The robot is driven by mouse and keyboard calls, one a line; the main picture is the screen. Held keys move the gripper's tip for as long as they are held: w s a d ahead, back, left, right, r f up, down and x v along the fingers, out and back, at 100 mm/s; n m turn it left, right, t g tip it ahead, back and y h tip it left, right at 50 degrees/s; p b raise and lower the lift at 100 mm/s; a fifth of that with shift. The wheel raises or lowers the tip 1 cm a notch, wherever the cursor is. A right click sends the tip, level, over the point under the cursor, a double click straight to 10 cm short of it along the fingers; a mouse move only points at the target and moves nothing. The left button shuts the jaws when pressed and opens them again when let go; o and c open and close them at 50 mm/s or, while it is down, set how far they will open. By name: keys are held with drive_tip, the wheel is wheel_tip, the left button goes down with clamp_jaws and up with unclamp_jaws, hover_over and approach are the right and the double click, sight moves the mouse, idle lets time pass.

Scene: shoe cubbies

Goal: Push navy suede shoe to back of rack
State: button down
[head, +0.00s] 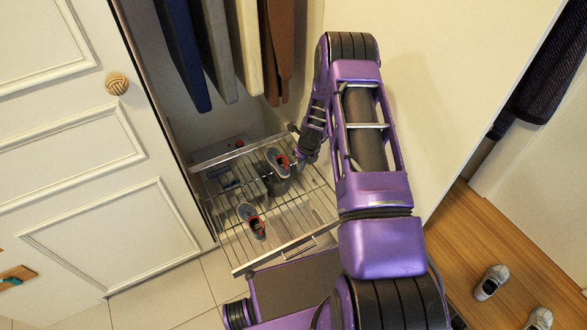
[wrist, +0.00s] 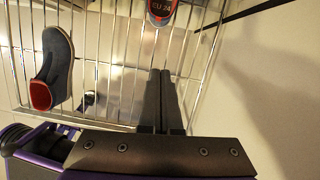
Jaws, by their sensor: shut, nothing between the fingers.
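Two dark navy-grey shoes with red linings stand on a pulled-out wire rack (head: 290,215). One shoe (head: 252,222) is nearer the rack's front edge, and the other shoe (head: 278,162) is farther back, close to my gripper (head: 297,163). In the wrist view, one shoe (wrist: 57,62) lies at the left with its red opening toward the bottom. The other shoe (wrist: 161,10) is cut off by the top edge and shows a red inside marked EU 24. My gripper (wrist: 162,72) is shut and empty, its fingertips apart from that shoe in the picture. I cannot tell whether they touch it.
Hanging clothes (head: 235,50) are above the back of the rack. A white panelled door (head: 90,140) is at the left and a pale panel (head: 450,80) at the right. Light shoes (head: 491,282) stand on the wooden floor at the right. Boxes show beneath the wires.

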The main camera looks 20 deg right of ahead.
sight(287, 164)
drive_tip(key=b+x, duration=0.1)
drive_tip(key=x, duration=0.6)
drive_tip(key=shift+f, duration=0.4)
drive_tip(key=w, duration=0.2)
drive_tip(key=w+a+b, duration=0.1)
drive_tip(key=shift+f, duration=0.35)
drive_tip(key=shift+w+a+r, duration=0.1)
drive_tip(key=shift+w+a, duration=0.05)
drive_tip(key=shift+w, duration=0.45)
drive_tip(key=shift+w+a, duration=0.3)
drive_tip(key=shift+w, duration=0.45)
drive_tip(key=shift+w+a, duration=0.25)
drive_tip(key=shift+w, duration=0.5)
drive_tip(key=shift+s+d, duration=0.1)
